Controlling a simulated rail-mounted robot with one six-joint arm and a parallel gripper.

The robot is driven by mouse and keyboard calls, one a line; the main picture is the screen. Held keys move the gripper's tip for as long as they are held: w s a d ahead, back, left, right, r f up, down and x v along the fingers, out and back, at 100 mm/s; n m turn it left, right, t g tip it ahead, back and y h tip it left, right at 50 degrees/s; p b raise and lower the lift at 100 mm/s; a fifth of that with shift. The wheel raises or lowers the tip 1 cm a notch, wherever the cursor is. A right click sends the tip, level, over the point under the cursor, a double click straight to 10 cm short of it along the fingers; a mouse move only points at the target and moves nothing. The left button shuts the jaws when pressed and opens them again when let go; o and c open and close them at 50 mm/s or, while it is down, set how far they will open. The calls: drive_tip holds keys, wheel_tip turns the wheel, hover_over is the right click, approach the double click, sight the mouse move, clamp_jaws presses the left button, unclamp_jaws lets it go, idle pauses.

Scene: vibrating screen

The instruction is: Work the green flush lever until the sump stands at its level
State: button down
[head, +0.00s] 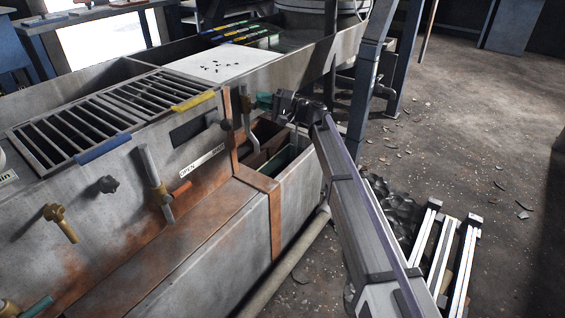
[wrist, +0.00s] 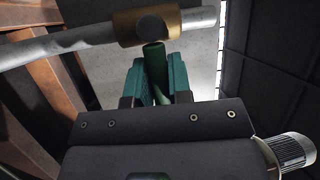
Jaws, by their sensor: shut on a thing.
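The green flush lever (wrist: 155,70) shows in the wrist view as a round green handle running up to a brass collar on a grey pipe. My gripper (wrist: 156,88) is shut on it, with teal pads on either side. In the head view my gripper (head: 266,102) is at the tank's right end, beside a grey down-pipe (head: 248,125); the lever cannot be made out there behind the pads. The open sump box (head: 300,185) lies below, with brown and green inner walls. Its liquid level cannot be made out.
A grey tank with slatted grates (head: 70,130) and blue and yellow handles stands left. An orange-handled valve (head: 180,189) sits by an OPEN/SHUT plate (head: 202,161). A blue-grey post (head: 365,90) rises behind my arm. Metal profiles (head: 450,250) lie on the right floor.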

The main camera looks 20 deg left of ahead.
drive_tip(key=c, duration=1.4)
unclamp_jaws()
drive_tip(key=shift+p, duration=0.45)
drive_tip(key=shift+o, duration=0.2)
drive_tip(key=s+d, duration=0.2)
drive_tip(key=d, duration=0.3)
drive_tip(key=shift+d, duration=0.4)
drive_tip(key=shift+o, duration=0.4)
drive_tip(key=shift+o, duration=1)
